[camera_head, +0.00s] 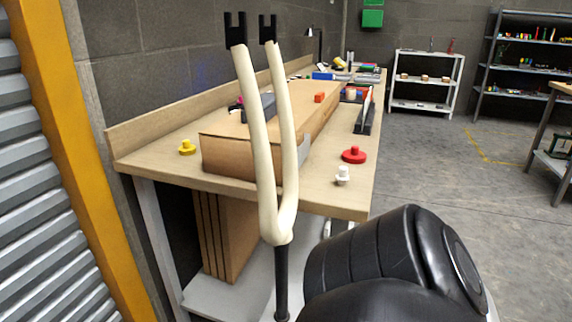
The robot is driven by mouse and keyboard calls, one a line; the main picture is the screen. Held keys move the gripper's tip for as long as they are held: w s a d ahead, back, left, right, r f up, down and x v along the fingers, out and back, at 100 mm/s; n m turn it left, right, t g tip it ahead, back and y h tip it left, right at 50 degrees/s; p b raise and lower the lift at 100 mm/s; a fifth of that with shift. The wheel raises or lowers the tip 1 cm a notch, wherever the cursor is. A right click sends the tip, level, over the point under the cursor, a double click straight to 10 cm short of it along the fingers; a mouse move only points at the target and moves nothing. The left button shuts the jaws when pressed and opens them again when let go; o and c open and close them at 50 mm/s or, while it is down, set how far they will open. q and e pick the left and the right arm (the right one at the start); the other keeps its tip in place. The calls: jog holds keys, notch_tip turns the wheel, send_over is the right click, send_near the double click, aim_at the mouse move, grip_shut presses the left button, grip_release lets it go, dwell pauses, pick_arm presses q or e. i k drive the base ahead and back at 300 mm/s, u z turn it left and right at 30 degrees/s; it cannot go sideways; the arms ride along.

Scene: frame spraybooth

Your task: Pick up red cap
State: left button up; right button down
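The red cap (353,155) is a low round disc with a small knob on top. It sits upright on the wooden workbench (330,195), near the right edge of its near end. A white cap (343,175) stands just in front of it, close to the bench's front edge. A yellow cap (187,147) sits at the left of the bench. Neither of my grippers shows in the head view, so their state and distance from the red cap cannot be seen.
A cream fork (258,130) with black ends rises upright before the bench, left of the red cap. A long cardboard box (230,154) lies on the bench, with an orange block (319,97) on it.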

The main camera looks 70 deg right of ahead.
aim_at(353, 156)
jog(key=z, duration=2.65)
